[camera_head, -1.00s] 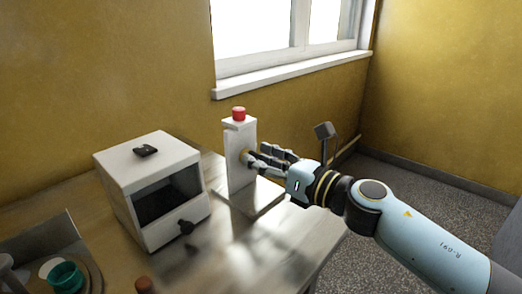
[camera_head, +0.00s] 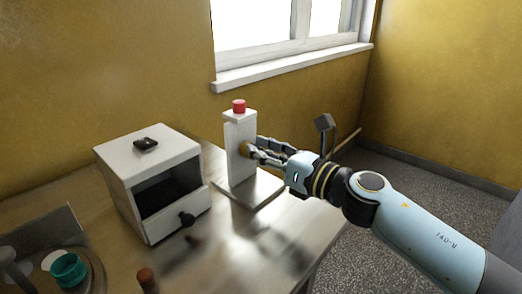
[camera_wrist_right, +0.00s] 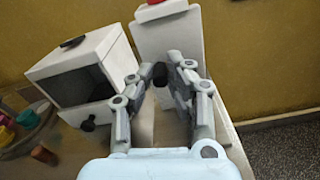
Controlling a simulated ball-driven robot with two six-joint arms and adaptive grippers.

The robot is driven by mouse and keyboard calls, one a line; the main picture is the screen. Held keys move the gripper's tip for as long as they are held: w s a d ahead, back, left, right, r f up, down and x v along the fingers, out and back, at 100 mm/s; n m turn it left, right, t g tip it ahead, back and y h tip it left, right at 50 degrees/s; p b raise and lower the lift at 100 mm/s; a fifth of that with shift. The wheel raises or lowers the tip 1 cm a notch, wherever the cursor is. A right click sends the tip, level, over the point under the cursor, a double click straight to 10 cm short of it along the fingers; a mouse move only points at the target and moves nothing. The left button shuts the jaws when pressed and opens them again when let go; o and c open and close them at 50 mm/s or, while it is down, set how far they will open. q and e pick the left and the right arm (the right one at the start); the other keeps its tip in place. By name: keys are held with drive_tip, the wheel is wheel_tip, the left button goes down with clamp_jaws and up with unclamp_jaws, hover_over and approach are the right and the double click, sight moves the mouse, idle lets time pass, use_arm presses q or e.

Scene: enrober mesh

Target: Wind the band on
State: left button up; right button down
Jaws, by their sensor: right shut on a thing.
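A white upright post (camera_head: 239,128) with a red button (camera_head: 239,106) on top stands on a flat plate at the bench's right side. In the right wrist view a dark round knob end (camera_wrist_right: 160,75) shows between the fingertips, in front of the white post. The band itself cannot be made out. My left gripper is not in view.
A white box (camera_head: 125,165) with an open front and a black knob stands left of the post. A teal cup (camera_head: 69,268) and a brown peg (camera_head: 146,277) are at the near left. The metal bench (camera_head: 270,235) is clear in front of the post.

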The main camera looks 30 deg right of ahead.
drive_tip(key=m, duration=0.1)
drive_tip(key=m+p, duration=0.1)
drive_tip(key=d+m+p, duration=0.1)
drive_tip(key=m, duration=0.1)
drive_tip(key=shift+w+r, duration=0.15)
drive_tip(key=shift+r, duration=0.15)
drive_tip(key=shift+w+d+f+m+p, duration=0.15)
drive_tip(key=shift+d+f+m+p, duration=0.8)
drive_tip(key=shift+m, duration=2.35)
drive_tip(key=shift+w+d+f+m+p, duration=0.1)
drive_tip(key=shift+w+m+p, duration=0.1)
drive_tip(key=shift+m+p, duration=2.3)
drive_tip(key=shift+w+d+f+m+p, duration=0.15)
drive_tip(key=shift+d+f+m+p, duration=0.35)
drive_tip(key=shift+m, duration=3.6)
drive_tip(key=c, duration=1.3)
unclamp_jaws()
